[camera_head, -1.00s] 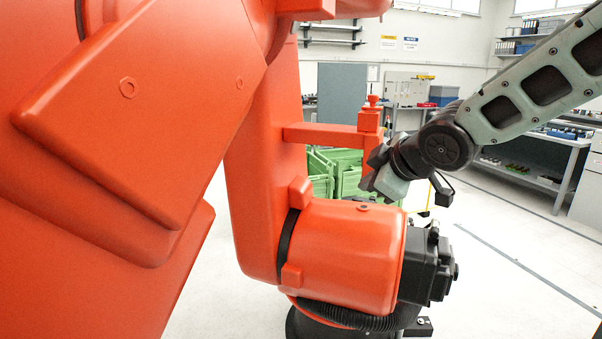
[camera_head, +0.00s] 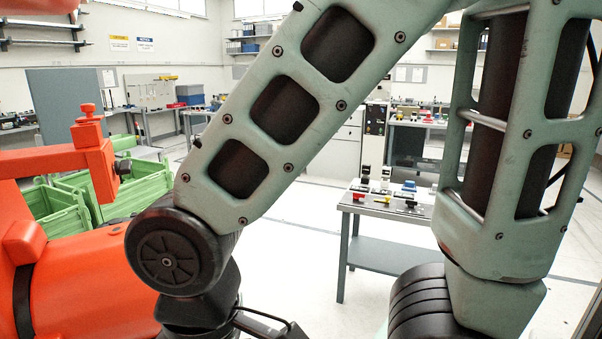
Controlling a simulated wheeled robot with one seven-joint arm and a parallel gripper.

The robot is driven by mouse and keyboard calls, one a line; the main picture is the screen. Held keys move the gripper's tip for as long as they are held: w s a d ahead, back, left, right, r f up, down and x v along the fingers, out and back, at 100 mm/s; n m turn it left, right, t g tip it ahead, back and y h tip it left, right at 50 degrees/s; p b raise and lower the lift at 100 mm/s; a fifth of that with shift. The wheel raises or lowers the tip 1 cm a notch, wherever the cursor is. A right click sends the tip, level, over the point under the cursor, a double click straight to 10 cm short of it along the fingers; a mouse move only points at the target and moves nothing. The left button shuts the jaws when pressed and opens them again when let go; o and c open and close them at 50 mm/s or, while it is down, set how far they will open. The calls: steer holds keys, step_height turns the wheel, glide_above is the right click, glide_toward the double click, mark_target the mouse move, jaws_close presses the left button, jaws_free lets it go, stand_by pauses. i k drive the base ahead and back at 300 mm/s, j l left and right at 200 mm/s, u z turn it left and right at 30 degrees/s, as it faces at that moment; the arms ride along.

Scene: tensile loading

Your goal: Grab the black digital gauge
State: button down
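I cannot pick out the black digital gauge for certain. A small grey table (camera_head: 395,213) stands right of centre, partly behind my arm. Several small items lie on it, among them dark pieces (camera_head: 410,204), a red and yellow piece (camera_head: 384,199) and a blue-topped piece (camera_head: 409,187). They are too small to tell which, if any, is the gauge. My grey-green arm crosses the view from upper right to lower left. Its wrist runs off the bottom edge, so my gripper is out of view.
A large orange robot arm (camera_head: 92,285) fills the lower left, close to my arm. Green crates (camera_head: 140,185) stand behind it. A tall machine (camera_head: 374,138) stands behind the small table. Workbenches line the back walls. White floor (camera_head: 295,262) is open left of the table.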

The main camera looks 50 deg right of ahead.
mark_target(366, 168)
steer(key=i+l+z, duration=0.35)
steer(key=i+l, duration=0.75)
steer(key=l, duration=0.6)
steer(key=i+l+z, duration=0.4)
steer(key=i+l, duration=0.85)
steer(key=l, duration=0.15)
